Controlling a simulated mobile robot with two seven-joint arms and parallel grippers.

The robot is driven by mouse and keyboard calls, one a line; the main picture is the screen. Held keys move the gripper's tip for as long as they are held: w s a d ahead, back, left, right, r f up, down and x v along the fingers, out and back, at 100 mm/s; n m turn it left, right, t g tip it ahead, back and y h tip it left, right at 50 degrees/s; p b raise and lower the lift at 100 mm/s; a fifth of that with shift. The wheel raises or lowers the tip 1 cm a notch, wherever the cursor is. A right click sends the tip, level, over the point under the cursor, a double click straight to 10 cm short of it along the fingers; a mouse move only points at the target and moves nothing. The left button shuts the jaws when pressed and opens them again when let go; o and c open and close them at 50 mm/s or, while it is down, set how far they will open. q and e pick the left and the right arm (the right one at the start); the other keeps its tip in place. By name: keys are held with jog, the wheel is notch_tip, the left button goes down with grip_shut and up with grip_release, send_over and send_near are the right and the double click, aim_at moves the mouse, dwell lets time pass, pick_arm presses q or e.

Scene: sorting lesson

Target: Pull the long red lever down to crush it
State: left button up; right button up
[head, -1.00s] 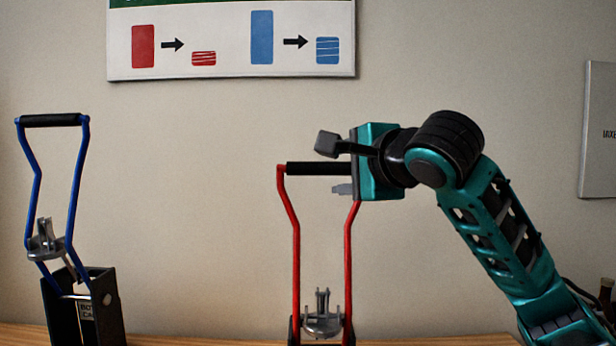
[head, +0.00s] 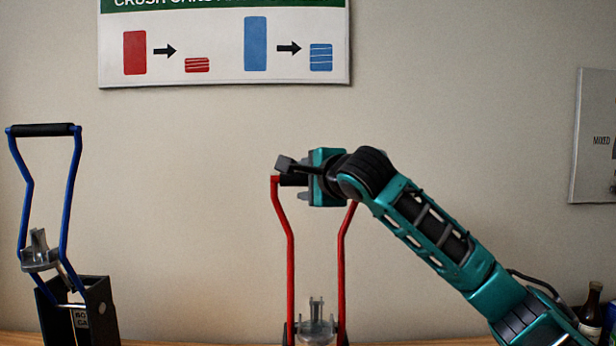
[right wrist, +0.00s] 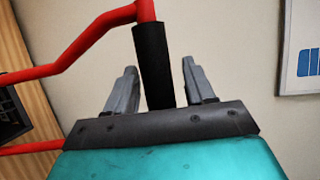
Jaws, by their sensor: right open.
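The long red lever (head: 291,250) stands upright in the head view, with a black grip bar (head: 294,180) across its top. My right gripper (head: 303,186) is at that bar, coming in from the right and covering much of it. In the right wrist view the black grip (right wrist: 154,68) lies between my two open grey fingers, with a gap on each side. The red frame (right wrist: 95,32) also shows there. A grey crusher part (head: 316,328) sits low between the lever's arms; its base is cut off by the picture edge. My left gripper is not in view.
A blue-levered crusher (head: 70,200) with a dark body (head: 98,300) stands at the left. A poster (head: 225,45) and a sign (head: 595,140) hang on the wall. A brown bottle (head: 592,305) stands at the far right. The space between the crushers is clear.

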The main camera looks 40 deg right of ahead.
grip_shut()
dwell(0.6)
